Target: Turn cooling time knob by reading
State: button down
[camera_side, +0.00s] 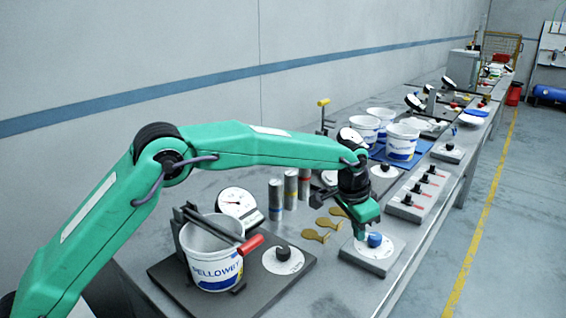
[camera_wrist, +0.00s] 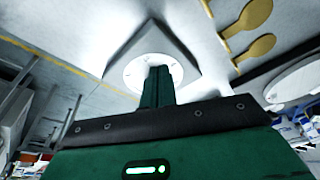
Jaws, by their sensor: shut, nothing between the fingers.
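In the wrist view my shut fingers (camera_wrist: 158,88) reach over the white disc (camera_wrist: 135,74) and hide the knob. A black knob (camera_side: 282,253) on another white disc sits on a dark base beside a white bucket (camera_side: 214,262). A round gauge with a needle (camera_side: 236,203) stands behind the bucket; its reading is too small to tell.
A bar with a red handle (camera_side: 250,244) crosses the bucket's top. A block of several red-levered switches (camera_side: 418,196) is to the right. More white buckets (camera_side: 402,143) stand farther back.

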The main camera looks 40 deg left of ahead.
jog(key=shift+r, duration=0.15)
jog(key=shift+w+d+v, duration=0.1)
jog(key=shift+w+v, duration=0.1)
jog(key=shift+v, duration=0.75)
jog(key=shift+w+d+v, duration=0.1)
jog(key=shift+w+v, duration=0.1)
jog(key=shift+v, duration=0.75)
jog(key=shift+w+d+v, duration=0.1)
jog(key=shift+w+v, duration=0.15)
jog(key=shift+v, duration=0.65)
jog(key=shift+r, duration=0.2)
jog(key=shift+s+d+r, duration=0.2)
jog(key=shift+s+d, duration=0.1)
jog(key=shift+d, duration=0.3)
jog(key=shift+s+d+r, duration=0.25)
jog(key=shift+d, duration=0.4)
jog(key=shift+f, duration=0.15)
jog(key=shift+s+a+x, duration=0.1)
jog(key=shift+s+x, duration=0.15)
jog(key=shift+x, duration=0.85)
jog(key=shift+s+a+x, duration=0.1)
jog(key=shift+s+x, duration=0.15)
jog(key=shift+x, duration=0.85)
jog(key=shift+s+a+x, duration=0.1)
jog(key=shift+s+x, duration=0.15)
jog(key=shift+x, duration=0.8)
jog(key=shift+f, duration=0.2)
jog(key=shift+w, duration=0.2)
